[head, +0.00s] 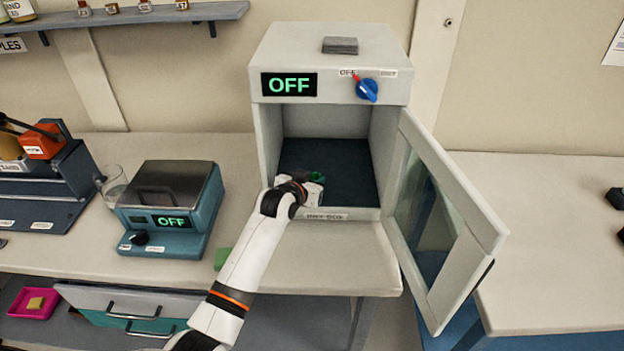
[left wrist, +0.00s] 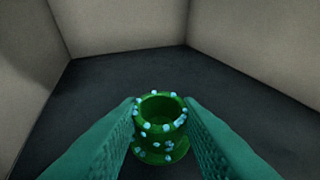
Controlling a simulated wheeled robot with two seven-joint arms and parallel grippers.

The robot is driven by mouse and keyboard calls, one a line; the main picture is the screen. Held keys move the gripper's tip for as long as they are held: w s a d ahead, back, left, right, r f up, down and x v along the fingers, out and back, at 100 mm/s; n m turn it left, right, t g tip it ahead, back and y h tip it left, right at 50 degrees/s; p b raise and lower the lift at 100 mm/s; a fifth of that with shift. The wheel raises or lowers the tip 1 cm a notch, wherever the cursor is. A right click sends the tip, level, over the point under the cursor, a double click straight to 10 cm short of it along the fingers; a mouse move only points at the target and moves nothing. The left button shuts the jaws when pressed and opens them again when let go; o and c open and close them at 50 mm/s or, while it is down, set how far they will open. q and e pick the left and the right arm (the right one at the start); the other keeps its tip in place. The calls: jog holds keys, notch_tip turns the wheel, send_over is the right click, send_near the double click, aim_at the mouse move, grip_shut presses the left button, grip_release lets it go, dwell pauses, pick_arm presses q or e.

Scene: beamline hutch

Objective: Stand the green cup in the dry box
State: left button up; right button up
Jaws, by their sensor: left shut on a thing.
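The green cup (left wrist: 160,125), dotted with pale blue drops, is upright between the fingers of my left gripper (left wrist: 160,140). The gripper is shut on it. In the head view, my left gripper (head: 310,186) reaches through the open front of the dry box (head: 327,213), just inside its opening. Only a bit of the green cup (head: 317,176) shows there, past the gripper. The cup is over the dark box floor (head: 345,160); I cannot tell if it touches it. The box door (head: 455,215) stands open to the right. My right gripper is not in view.
A blue device reading OFF (head: 172,205) and a clear glass (head: 113,183) stand left of the box. A green block (head: 222,258) lies by my left forearm. A pink tray (head: 35,302) sits at lower left. The bench at right (head: 550,230) is mostly clear.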

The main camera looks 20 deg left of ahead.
pick_arm(q)
jog(key=shift+f, duration=0.15)
jog(key=o, duration=1)
jog(key=shift+s+r, duration=0.1)
jog(key=shift+r, duration=0.1)
jog(key=v, duration=1.1)
jog(key=shift+s+a+r, duration=0.1)
jog(key=shift+s+r, duration=0.1)
jog(key=shift+s, duration=0.1)
